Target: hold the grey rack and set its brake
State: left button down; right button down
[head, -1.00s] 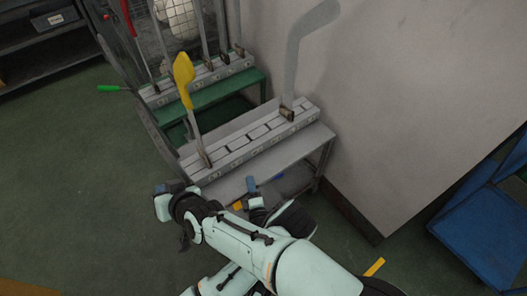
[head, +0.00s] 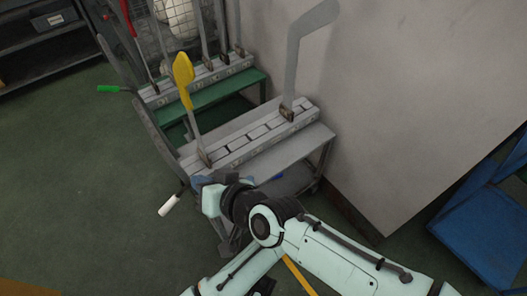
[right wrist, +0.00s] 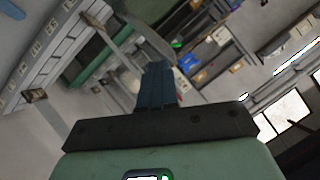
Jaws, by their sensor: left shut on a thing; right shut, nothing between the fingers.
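The grey rack (head: 303,160) stands against the wall, with a slotted grey bar (head: 255,141) on top holding a yellow foot-shaped board (head: 184,78) and a grey one (head: 297,55). A lever with a white handle (head: 170,205) sticks out low at its left end, likely the brake. My left gripper (head: 270,180) is at the rack's front, mostly hidden behind my right arm, and shut on what appears to be the rack. My right gripper (head: 203,181) is shut and empty beside the rack's near left corner, right of the white handle. Its blue fingers (right wrist: 157,85) show together in the right wrist view.
A green rack (head: 218,90) with more boards stands just behind; a green handle (head: 108,88) sticks out at its left. A wall (head: 400,110) closes the right side, with a blue cart (head: 480,232) in front. The green floor at left is clear.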

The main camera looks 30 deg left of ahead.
jog(key=w+d+m+t, duration=0.4)
jog(key=w+d+m, duration=0.1)
jog(key=w, duration=0.8)
jog(key=shift+w+d+f, duration=0.15)
jog(key=shift+d+f, duration=0.2)
jog(key=shift+d, duration=0.35)
pick_arm(q)
jog(key=c, duration=0.8)
grip_release()
jog(key=shift+d, duration=0.1)
